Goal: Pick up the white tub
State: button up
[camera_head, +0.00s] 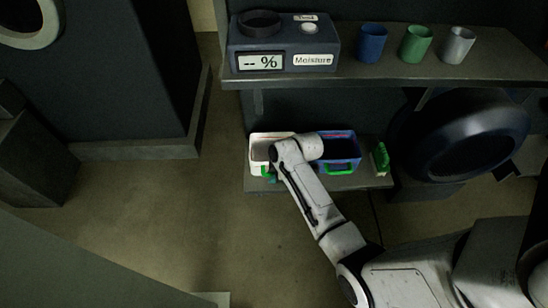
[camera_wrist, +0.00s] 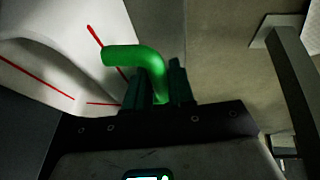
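The white tub (camera_head: 262,146) sits on the left end of the lower shelf in the head view, partly hidden behind my arm. It has a green handle on its near side. In the wrist view its white inside (camera_wrist: 62,60) with red lines fills the upper left. The bent green handle (camera_wrist: 130,56) runs down between the two dark fingers of my gripper (camera_wrist: 160,86). The fingers are close together on either side of the handle and look shut on it. In the head view the fingers are mostly hidden by my wrist.
A blue tub (camera_head: 340,150) with a green handle stands right of the white tub, and a green brush-like object (camera_head: 380,158) beyond it. The upper shelf (camera_head: 400,70) above holds a moisture meter (camera_head: 285,45) and three cups. Open floor (camera_head: 200,220) lies in front.

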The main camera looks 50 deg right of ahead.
grip_shut()
dwell(0.3)
